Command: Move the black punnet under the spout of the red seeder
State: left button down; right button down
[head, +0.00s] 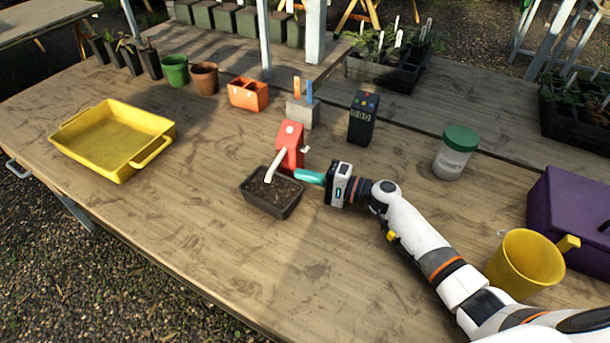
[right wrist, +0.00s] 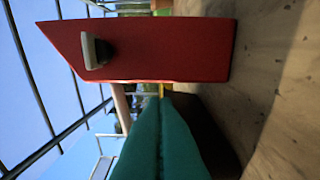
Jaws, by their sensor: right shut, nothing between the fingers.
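The black punnet (head: 271,203), filled with brown soil, sits on the wooden table. The red seeder (head: 290,143) stands just behind it, and its white spout (head: 274,164) slopes down over the soil of the punnet. My right gripper (head: 299,174) has teal fingers, shut and empty, at the punnet's back right edge; I cannot tell if they touch it. In the right wrist view the seeder (right wrist: 150,50) is close beside the shut fingers (right wrist: 160,130), and the dark punnet (right wrist: 205,130) is partly hidden behind them. My left gripper is not in view.
A yellow tray (head: 103,140) lies at the left. Behind stand an orange pot (head: 247,94), a grey block (head: 302,112) and a black device (head: 362,118). At the right are a green-lidded jar (head: 455,152), a yellow mug (head: 525,262) and a purple box (head: 572,220). The table front is clear.

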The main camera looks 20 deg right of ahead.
aim_at(272, 194)
jog(key=shift+s+a, duration=0.2)
jog(key=shift+a, duration=0.05)
jog(key=shift+s+a, duration=0.15)
jog(key=shift+a, duration=0.05)
jog(key=shift+s+a, duration=0.55)
jog(key=shift+a, duration=0.15)
